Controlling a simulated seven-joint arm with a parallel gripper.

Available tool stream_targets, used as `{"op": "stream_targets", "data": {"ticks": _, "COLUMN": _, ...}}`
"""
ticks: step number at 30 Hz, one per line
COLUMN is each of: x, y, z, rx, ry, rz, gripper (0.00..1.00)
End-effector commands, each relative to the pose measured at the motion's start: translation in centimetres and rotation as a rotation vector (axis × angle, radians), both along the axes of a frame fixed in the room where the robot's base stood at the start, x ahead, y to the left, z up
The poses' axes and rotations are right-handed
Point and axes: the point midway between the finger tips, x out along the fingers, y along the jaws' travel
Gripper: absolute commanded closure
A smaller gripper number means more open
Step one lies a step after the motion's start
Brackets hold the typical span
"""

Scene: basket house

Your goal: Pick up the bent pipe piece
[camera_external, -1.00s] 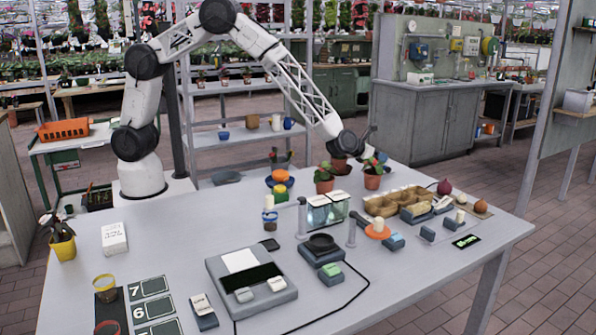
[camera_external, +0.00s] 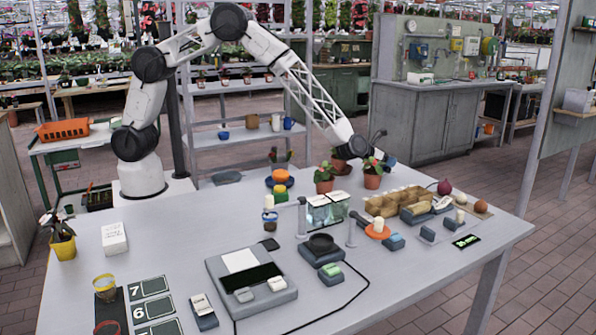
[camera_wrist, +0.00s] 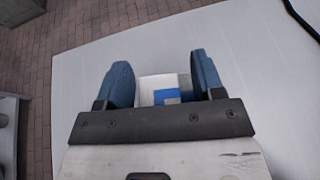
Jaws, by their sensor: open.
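I cannot clearly make out the bent pipe piece. Two grey upright pipe-like pieces, a left one (camera_external: 302,220) and a right one (camera_external: 352,234), stand on either side of a small glass tank (camera_external: 327,209) in the external view; their exact shape is too small to tell.
Potted plants (camera_external: 372,180) stand near the arm's end. A brown compartment tray (camera_external: 397,202) and small blocks (camera_external: 393,242) lie at the right. A large grey device (camera_external: 250,276) and a dark-topped scale (camera_external: 321,248) stand in front. The table's left middle is mostly clear.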

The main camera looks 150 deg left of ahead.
Motion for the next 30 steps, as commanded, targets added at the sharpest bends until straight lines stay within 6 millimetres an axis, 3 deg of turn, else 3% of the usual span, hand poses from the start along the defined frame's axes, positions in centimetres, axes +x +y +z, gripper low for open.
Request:
{"op": "stream_targets", "data": {"ticks": 8, "x": 0.01, "y": -0.01, "z": -0.01, "rx": 0.0, "ry": 0.0, "rz": 0.0, "gripper": 0.38}}
{"op": "stream_targets", "data": {"ticks": 19, "x": 0.01, "y": -0.01, "z": 0.03, "rx": 0.0, "ry": 0.0, "rz": 0.0, "gripper": 0.91}}
{"op": "stream_targets", "data": {"ticks": 30, "x": 0.01, "y": 0.0, "z": 0.54, "rx": 0.001, "ry": 0.0, "rz": 0.0, "gripper": 0.91}}
